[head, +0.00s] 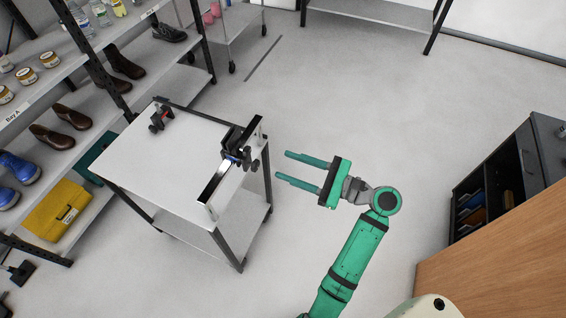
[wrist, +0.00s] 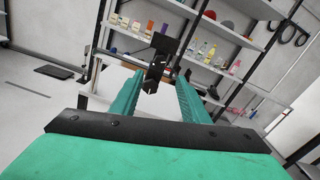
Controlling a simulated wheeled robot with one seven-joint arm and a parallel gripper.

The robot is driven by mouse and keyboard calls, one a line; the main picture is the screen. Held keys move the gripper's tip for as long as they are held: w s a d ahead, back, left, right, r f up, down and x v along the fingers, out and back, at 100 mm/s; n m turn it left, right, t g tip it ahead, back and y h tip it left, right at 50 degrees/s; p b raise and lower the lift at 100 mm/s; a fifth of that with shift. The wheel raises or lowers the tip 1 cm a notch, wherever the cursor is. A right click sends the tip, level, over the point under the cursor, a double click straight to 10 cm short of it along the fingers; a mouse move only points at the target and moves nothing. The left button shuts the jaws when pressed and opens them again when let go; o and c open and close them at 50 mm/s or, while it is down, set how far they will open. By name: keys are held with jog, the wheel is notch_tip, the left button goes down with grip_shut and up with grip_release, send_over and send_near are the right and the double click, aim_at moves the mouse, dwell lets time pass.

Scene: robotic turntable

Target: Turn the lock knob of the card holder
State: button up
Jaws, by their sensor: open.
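The card holder (head: 236,150) is a dark clamp-like fixture on a shiny metal rail at the right edge of a white-topped cart (head: 150,160). Dark knobs stick out on its right side, toward my gripper; I cannot tell for sure which is the lock knob (head: 254,164). My gripper (head: 281,165) is green, open and empty, a little to the right of the holder and apart from it. In the wrist view the dark holder (wrist: 160,62) shows ahead, between and beyond the two open fingers (wrist: 155,90).
A smaller dark fixture with a red part (head: 160,117) sits at the cart's far corner. A shelf rack with shoes and a yellow case (head: 57,210) stands at left. A dark cabinet (head: 510,170) and a wooden surface (head: 505,265) are at right. The floor between is clear.

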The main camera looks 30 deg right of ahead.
aim_at(249, 152)
jog(key=shift+a+r, duration=0.1)
jog(key=shift+r, duration=0.05)
dwell(0.3)
jog(key=x, duration=1.1)
jog(key=shift+c, duration=0.7)
grip_shut()
